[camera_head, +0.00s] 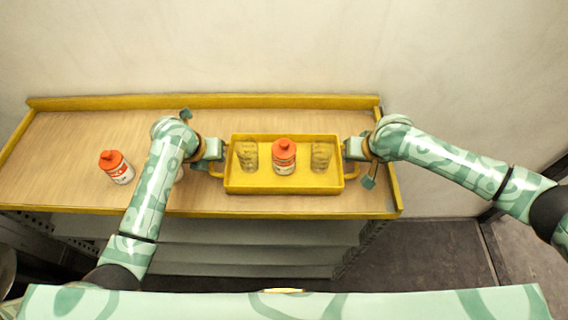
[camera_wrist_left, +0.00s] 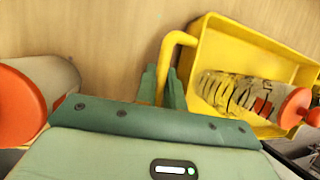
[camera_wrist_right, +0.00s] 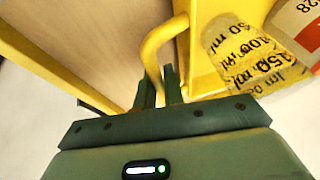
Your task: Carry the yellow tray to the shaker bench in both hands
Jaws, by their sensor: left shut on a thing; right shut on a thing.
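The yellow tray (camera_head: 290,190) is over the front part of a wooden bench top in the head view. I cannot tell whether it rests on the surface or is just above it. It holds a red-capped bottle (camera_head: 284,157) in the middle, with a clear graduated beaker (camera_head: 247,155) on the left and another (camera_head: 320,156) on the right. My left gripper (camera_head: 217,150) is shut on the tray's left handle (camera_wrist_left: 172,58). My right gripper (camera_head: 350,150) is shut on the tray's right handle (camera_wrist_right: 155,45).
A second red-capped bottle (camera_head: 117,167) lies or leans on the bench top (camera_head: 60,140), left of my left arm. A yellow rim (camera_head: 210,102) runs along the bench's back and right edge. Grey drawers or shelves (camera_head: 250,245) are below. Dark floor (camera_head: 430,245) shows at the right.

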